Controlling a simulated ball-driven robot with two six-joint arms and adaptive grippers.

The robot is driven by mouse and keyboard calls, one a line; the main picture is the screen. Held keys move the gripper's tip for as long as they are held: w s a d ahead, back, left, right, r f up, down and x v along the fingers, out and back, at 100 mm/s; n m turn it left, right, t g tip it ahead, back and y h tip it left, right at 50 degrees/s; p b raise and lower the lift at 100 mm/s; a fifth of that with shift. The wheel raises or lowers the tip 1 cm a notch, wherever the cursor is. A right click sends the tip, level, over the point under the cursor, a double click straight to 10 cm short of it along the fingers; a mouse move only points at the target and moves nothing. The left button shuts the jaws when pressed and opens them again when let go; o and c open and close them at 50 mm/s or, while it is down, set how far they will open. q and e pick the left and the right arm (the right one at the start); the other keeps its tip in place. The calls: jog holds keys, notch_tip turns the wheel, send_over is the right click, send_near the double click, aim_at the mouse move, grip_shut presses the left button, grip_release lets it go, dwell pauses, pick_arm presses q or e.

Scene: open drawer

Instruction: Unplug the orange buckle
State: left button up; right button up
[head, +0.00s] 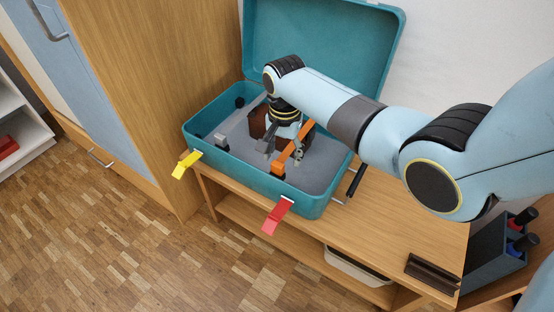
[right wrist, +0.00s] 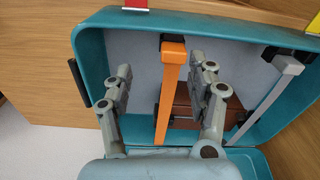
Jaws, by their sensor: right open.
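An open teal suitcase (head: 235,168) stands on a wooden bench with its lid up. The orange buckle strap (head: 283,162) runs across the inside of the case to a small black socket (head: 277,177) at the front wall. In the right wrist view the orange strap (right wrist: 172,75) meets the black socket (right wrist: 168,39) at the top. My right gripper (head: 281,150) is open inside the case. In the right wrist view its two fingers (right wrist: 160,63) stand on either side of the orange strap, with gaps on both sides. My left gripper is not in view.
A grey strap (right wrist: 270,93) and a brown block-like item (right wrist: 190,112) are in the case. A yellow latch (head: 187,164) and a red latch (head: 277,216) hang at the front rim. A wooden cabinet (head: 160,90) stands close on the left; a dark tool holder (head: 495,250) is at right.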

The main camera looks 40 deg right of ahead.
aim_at(278, 163)
jog(key=shift+w+r+m, duration=0.4)
jog(key=shift+w, duration=0.15)
jog(key=shift+w+r+m, duration=0.35)
jog(key=shift+w+m, duration=0.05)
jog(key=shift+w, duration=0.15)
jog(key=shift+f, duration=0.1)
notch_tip(278, 163, down, 8)
jog(key=b, duration=0.7)
jog(key=shift+f, duration=0.4)
jog(key=shift+p, duration=0.3)
jog(key=shift+c, duration=0.3)
